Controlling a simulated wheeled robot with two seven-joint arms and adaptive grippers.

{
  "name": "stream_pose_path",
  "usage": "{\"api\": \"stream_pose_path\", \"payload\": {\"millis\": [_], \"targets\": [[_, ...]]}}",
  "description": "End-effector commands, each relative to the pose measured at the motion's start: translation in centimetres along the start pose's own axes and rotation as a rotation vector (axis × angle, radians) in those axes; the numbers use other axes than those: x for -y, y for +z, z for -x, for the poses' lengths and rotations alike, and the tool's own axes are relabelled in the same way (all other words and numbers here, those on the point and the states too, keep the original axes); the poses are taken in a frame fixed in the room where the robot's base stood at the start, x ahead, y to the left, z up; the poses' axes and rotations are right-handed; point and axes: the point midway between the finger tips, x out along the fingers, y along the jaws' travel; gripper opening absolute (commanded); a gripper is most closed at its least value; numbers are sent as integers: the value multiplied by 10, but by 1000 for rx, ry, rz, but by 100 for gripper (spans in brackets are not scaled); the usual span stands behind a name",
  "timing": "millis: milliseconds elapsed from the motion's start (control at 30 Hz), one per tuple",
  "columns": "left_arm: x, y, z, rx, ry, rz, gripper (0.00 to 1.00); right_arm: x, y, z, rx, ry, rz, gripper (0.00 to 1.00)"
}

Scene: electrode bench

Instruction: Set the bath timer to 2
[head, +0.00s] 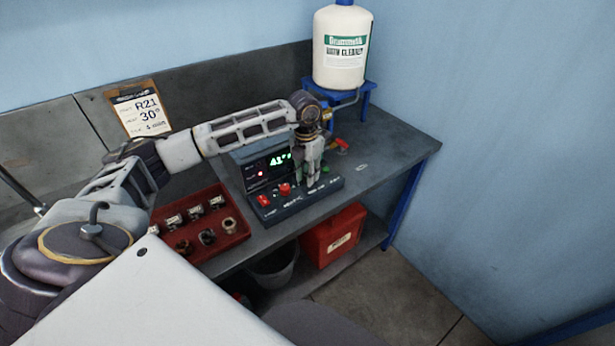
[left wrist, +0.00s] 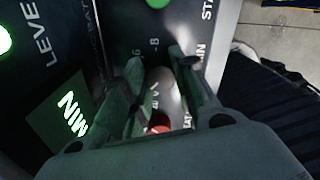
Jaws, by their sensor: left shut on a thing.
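The control box (head: 300,204) sits on the bench, with a lit green display (head: 281,160) and a row of controls along its sloped front. My left gripper (head: 312,184) points down onto the right part of this front. In the left wrist view, its two fingers (left wrist: 160,108) are closed around the timer knob, of which a pale part (left wrist: 166,88) shows between them. Scale marks, among them 6 and 8, show beside the fingers. The fingers hide much of the knob, and I cannot tell its setting. My right gripper is not in view.
A red tray (head: 240,233) with several small fittings lies left of the box. A white bottle (head: 341,50) stands on a blue stand behind it. A card (head: 139,108) leans at the back. A red container (head: 333,236) sits below the bench. The bench's right end is mostly clear.

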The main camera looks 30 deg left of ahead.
Motion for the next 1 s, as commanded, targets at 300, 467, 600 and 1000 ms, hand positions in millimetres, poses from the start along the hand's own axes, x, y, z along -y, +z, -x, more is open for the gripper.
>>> {"api": "stream_pose_path", "payload": {"millis": [300, 467, 600, 1000], "targets": [[0, 1, 1, 0, 1, -93, 3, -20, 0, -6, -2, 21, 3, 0], [0, 1, 1, -1, 1, -102, 3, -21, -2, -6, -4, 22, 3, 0], [0, 1, 1, -1, 1, -102, 3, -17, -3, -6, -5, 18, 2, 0], [0, 1, 1, -3, 0, -101, 50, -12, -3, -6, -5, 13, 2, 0]]}}
